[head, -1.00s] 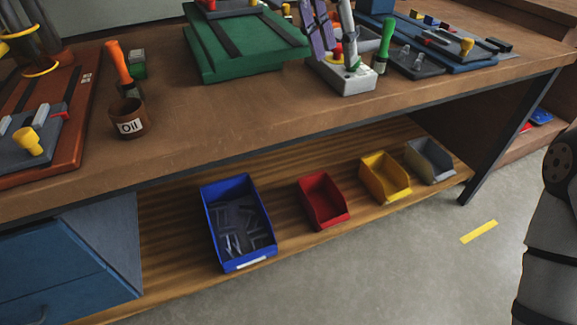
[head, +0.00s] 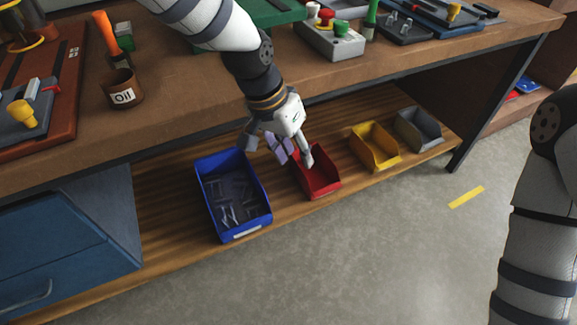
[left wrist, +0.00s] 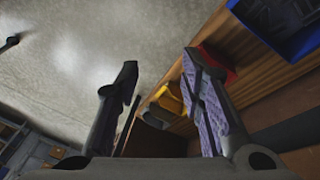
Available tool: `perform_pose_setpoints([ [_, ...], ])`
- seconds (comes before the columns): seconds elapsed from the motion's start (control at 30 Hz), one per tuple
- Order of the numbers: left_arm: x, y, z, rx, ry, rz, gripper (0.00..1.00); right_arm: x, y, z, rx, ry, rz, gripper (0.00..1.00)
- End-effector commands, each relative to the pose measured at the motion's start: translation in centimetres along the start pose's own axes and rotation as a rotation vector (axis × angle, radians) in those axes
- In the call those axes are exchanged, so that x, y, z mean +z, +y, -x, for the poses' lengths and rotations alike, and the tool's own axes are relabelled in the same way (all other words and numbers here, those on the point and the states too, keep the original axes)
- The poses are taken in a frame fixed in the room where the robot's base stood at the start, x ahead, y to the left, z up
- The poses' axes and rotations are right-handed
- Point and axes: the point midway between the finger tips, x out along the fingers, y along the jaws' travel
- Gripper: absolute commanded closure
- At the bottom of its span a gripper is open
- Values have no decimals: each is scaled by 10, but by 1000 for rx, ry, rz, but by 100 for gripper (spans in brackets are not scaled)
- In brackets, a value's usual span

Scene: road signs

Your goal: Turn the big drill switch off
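A light grey control box (head: 340,47) sits on the workbench top near its front edge, right of centre in the head view. It carries red (head: 327,17), green (head: 342,27) and white buttons; which state the switch is in cannot be told. My left gripper (head: 294,156) hangs below and left of the box, in front of the bench, over the red bin. Its fingers are apart and empty, as the left wrist view (left wrist: 160,62) also shows. The box does not show clearly in the wrist view. My right gripper is out of view.
On the lower shelf stand a blue bin (head: 259,215) with metal parts, a red bin (head: 325,188), a yellow bin (head: 378,158) and a grey bin (head: 424,137). Floor at right is clear.

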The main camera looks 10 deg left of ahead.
Motion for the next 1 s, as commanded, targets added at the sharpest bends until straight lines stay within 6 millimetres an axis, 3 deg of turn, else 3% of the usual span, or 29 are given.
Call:
perform_pose_setpoints([
  [0.2, 23, -4, -20, 4, -17, 36, 65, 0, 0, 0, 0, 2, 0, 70],
  [0.77, 32, -5, -28, 6, -26, 49, 65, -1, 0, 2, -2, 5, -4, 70],
  [0.87, 78, -10, -59, 9, -68, 111, 65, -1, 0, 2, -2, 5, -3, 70],
  [0.97, 164, -16, -99, -7, -134, 224, 65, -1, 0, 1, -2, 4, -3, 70],
  [1.0, 203, -18, -110, -24, -162, 274, 65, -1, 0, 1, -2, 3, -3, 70],
])
